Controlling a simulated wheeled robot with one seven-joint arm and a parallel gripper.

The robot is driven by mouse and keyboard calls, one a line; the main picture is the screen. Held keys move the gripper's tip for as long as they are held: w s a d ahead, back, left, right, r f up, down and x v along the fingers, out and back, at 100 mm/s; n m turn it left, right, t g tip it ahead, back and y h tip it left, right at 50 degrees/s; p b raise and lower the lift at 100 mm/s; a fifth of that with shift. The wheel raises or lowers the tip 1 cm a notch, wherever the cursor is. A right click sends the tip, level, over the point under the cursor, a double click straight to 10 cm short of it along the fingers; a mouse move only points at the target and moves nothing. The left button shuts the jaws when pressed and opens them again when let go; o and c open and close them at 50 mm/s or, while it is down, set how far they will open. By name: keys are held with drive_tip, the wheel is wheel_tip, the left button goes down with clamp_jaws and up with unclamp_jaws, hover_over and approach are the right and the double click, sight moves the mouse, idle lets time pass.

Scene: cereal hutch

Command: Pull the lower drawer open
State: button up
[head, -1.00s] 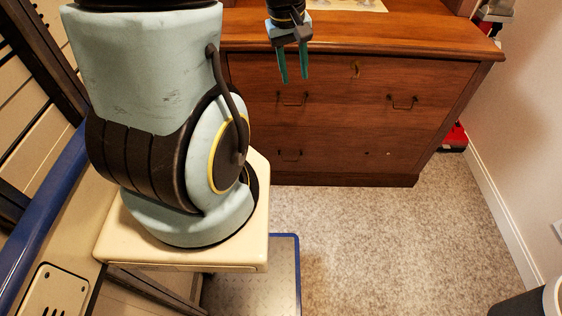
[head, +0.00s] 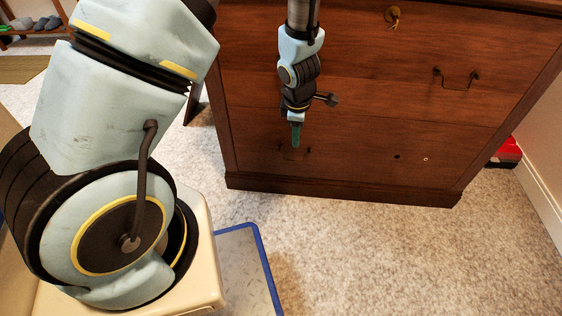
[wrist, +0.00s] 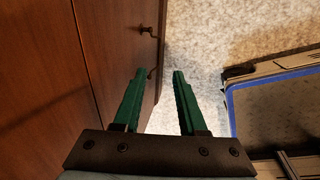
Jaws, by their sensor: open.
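The lower drawer (head: 350,150) is the dark wooden front at the bottom of the chest, and it looks shut. Its left metal pull handle (head: 296,154) is dim and partly behind my gripper (head: 296,136). On the right of this drawer only two small holes show. In the wrist view the drawer face fills the left side, and a handle (wrist: 155,38) stands out from it just past my fingertips. My gripper (wrist: 158,75) is open and empty. Its left finger is close to the handle's near end; whether they touch cannot be told.
The upper drawer (head: 360,65) has a handle (head: 456,78) at right and a brass keyhole piece (head: 393,15). A red object (head: 505,152) lies on the floor right of the chest. Speckled carpet (head: 370,250) in front is clear.

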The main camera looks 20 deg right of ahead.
wheel_tip(320, 180, down, 12)
drive_tip(key=w+b, duration=0.2)
drive_tip(key=b, duration=0.5)
drive_tip(key=shift+d, duration=0.4)
drive_tip(key=shift+w+r, duration=0.1)
clamp_jaws()
idle(0.8)
